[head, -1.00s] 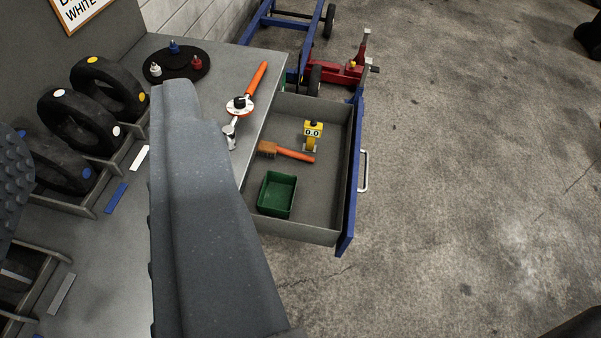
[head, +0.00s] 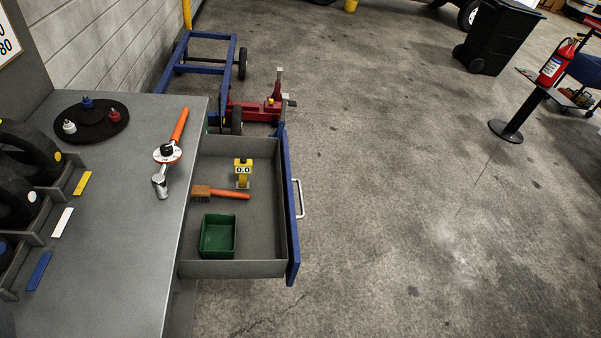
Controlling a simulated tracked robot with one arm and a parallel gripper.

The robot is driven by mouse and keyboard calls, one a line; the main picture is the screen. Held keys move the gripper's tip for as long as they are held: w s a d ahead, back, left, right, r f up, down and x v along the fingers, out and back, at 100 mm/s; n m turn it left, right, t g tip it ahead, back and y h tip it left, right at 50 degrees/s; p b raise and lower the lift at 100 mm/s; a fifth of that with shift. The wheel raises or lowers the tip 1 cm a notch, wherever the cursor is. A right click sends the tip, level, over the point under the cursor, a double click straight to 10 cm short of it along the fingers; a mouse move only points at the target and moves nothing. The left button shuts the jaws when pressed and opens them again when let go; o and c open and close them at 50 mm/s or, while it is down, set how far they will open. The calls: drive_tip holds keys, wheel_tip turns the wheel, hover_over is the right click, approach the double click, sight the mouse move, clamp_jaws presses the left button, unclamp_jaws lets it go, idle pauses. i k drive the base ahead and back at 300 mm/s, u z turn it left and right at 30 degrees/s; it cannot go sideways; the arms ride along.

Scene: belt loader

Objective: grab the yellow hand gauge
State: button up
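The yellow hand gauge (head: 243,172) stands in the open drawer (head: 262,222), toward its far right part. Its face shows "0.0" and a dark knob sits on top. An orange-handled brush or mallet (head: 222,193) lies just in front of it, and a green open bin (head: 218,236) sits nearer in the same drawer. My gripper is not in this view.
An orange-handled torque tool (head: 171,150) and a round dark tray (head: 91,122) lie on the grey bench (head: 115,215). Tyres stand in racks at left. A red jack (head: 257,108) and blue frame (head: 200,70) are behind the drawer.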

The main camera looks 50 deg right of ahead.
sight(243, 170)
drive_tip(key=k, duration=1.4)
drive_tip(key=z, duration=0.8)
drive_tip(key=i, duration=1)
